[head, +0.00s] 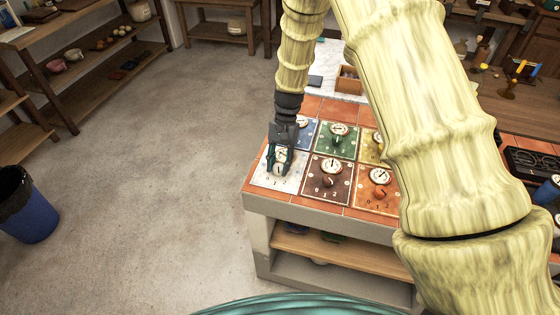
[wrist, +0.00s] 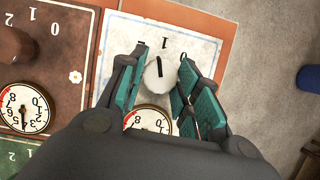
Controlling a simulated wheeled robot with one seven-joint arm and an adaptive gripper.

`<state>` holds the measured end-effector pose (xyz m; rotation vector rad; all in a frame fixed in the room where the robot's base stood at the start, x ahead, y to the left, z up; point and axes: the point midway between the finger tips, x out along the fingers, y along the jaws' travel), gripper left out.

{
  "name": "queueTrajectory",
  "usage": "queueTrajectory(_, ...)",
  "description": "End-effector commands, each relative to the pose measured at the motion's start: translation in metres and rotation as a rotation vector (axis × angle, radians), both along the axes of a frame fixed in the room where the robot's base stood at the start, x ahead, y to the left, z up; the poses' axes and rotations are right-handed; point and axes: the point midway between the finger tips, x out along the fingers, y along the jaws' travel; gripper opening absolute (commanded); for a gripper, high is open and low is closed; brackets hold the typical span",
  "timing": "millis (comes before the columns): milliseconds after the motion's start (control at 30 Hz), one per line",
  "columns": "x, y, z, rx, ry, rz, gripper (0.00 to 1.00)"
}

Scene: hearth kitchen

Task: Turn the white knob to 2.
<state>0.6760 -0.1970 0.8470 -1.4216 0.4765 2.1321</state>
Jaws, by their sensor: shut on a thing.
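The white knob (wrist: 152,82) sits on a white panel (wrist: 198,42) in the wrist view, with a black line on its top. The line points roughly towards the printed 1, tilted slightly left of it. Part of a 0 shows to the right of the 1; I cannot see a 2, and a finger covers that side. My gripper (wrist: 160,80) is shut on the knob, one teal finger on each side. In the head view my gripper (head: 281,165) reaches down over the white panel (head: 264,182) at the counter's near left corner, hiding most of the knob.
A brown panel (head: 320,189) with its own knob and gauge adjoins on the right; orange, green, blue and yellow panels are close by. A white gauge (wrist: 150,116) is on the white panel. Open floor (head: 170,170) lies left; a blue bin (head: 37,215) stands there.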

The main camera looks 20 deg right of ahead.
Motion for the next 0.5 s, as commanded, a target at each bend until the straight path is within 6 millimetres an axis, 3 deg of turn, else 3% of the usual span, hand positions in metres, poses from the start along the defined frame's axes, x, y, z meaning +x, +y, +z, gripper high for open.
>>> queueTrajectory(500,0.0005,0.0029,0.0015,0.002,0.001,0.370,0.09)
